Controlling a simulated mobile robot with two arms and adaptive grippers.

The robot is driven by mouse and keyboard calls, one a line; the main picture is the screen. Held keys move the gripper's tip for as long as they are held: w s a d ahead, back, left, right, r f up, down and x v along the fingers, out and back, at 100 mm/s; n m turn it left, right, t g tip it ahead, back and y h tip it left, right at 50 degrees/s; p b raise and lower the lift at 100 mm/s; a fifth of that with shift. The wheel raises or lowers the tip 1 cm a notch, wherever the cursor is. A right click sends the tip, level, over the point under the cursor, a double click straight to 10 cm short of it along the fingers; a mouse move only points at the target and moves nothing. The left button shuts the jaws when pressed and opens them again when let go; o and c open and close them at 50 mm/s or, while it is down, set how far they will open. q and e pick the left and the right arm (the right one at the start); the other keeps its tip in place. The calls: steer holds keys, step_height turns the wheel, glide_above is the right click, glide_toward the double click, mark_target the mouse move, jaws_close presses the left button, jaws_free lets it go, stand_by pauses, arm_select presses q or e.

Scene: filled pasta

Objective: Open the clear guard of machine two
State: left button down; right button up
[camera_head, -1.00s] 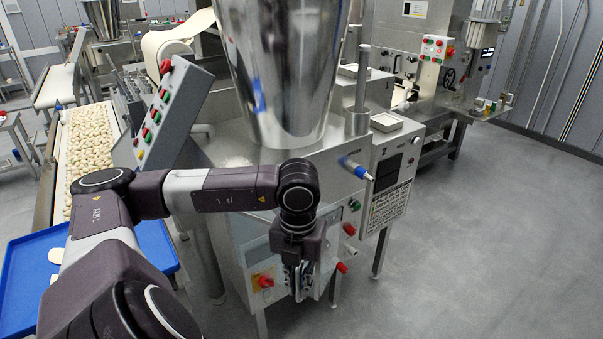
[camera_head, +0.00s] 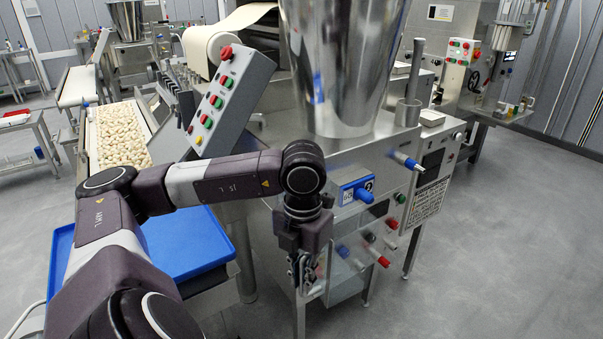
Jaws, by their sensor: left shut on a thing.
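Machine two is the steel machine (camera_head: 290,225) with a tall polished hopper (camera_head: 340,60); a blue unit (camera_head: 357,191) with a marking sits on its front. Its clear guard (camera_head: 346,285) is a see-through panel low on the front, partly hidden by my left gripper. My left gripper (camera_head: 303,277) points down at the left side of this panel, with its fingers shut on the guard's left edge or handle; which of these I cannot tell. How far the guard stands open is unclear. My right gripper is out of view.
A slanted control panel (camera_head: 222,102) with coloured buttons stands left of the hopper. A blue tray (camera_head: 185,240) lies below my left arm. A conveyor (camera_head: 120,135) carries pasta. Red-tipped knobs (camera_head: 382,260) stick out right of the guard. The floor (camera_head: 500,240) at right is clear.

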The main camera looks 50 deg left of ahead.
mark_target(303, 256)
arm_select(q)
steer(key=shift+w+a+r, duration=0.1)
steer(key=shift+a, duration=0.05)
steer(key=c, duration=2)
jaws_free()
steer(key=shift+o, duration=0.2)
steer(key=shift+r, duration=5.95)
